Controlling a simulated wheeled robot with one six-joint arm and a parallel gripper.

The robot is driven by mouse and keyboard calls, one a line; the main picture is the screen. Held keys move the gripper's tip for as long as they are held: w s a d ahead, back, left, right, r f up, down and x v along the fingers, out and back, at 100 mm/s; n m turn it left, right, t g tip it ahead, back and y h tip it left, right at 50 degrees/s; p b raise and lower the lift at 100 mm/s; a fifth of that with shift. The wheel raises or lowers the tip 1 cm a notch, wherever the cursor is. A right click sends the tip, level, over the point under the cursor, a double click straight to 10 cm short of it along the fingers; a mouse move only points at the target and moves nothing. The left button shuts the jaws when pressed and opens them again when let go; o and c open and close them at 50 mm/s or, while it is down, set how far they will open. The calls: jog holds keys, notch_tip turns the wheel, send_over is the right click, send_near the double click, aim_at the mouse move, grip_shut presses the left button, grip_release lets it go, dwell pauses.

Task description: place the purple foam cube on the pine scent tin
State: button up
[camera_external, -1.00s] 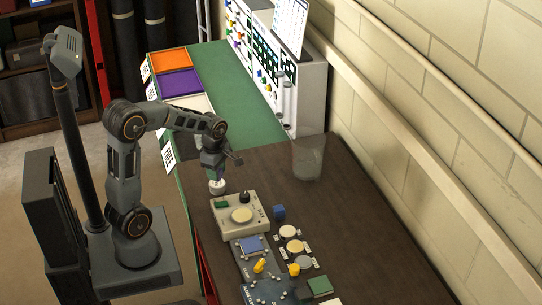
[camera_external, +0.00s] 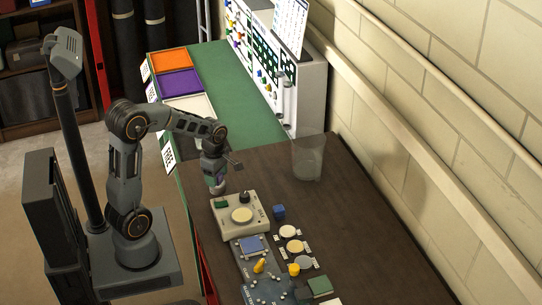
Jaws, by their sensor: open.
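My gripper (camera_external: 216,186) points down at the near-left part of the brown worktop, just behind the grey box with a round dial, and its jaws are open. A small patch with a purple tint shows between or beside the fingers; I cannot tell for sure that it is the purple foam cube, as the gripper mostly hides it. Three round pale tins stand in a row right of the grey box: a far tin (camera_external: 287,231), a middle tin (camera_external: 295,246) and a near tin (camera_external: 304,262). Their labels are too small to read, so I cannot tell which is pine scent.
A grey box (camera_external: 252,222) with a dial and knob stands close to my gripper. A clear cup (camera_external: 308,158) stands near the wall. A yellow item (camera_external: 260,266) is on the front panel.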

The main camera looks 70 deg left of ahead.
notch_tip(320, 180, up, 12)
jog(key=s+d+f+m+t, duration=0.1)
jog(key=s+d+m+t, duration=0.1)
jog(key=d+m, duration=0.6)
jog(key=s+d+f+m+t, duration=0.1)
jog(key=s+d+m, duration=0.3)
jog(key=m, duration=1.5)
jog(key=shift+s+d+f+t, duration=0.35)
jog(key=shift+d+t, duration=0.15)
jog(key=shift+d, duration=1.45)
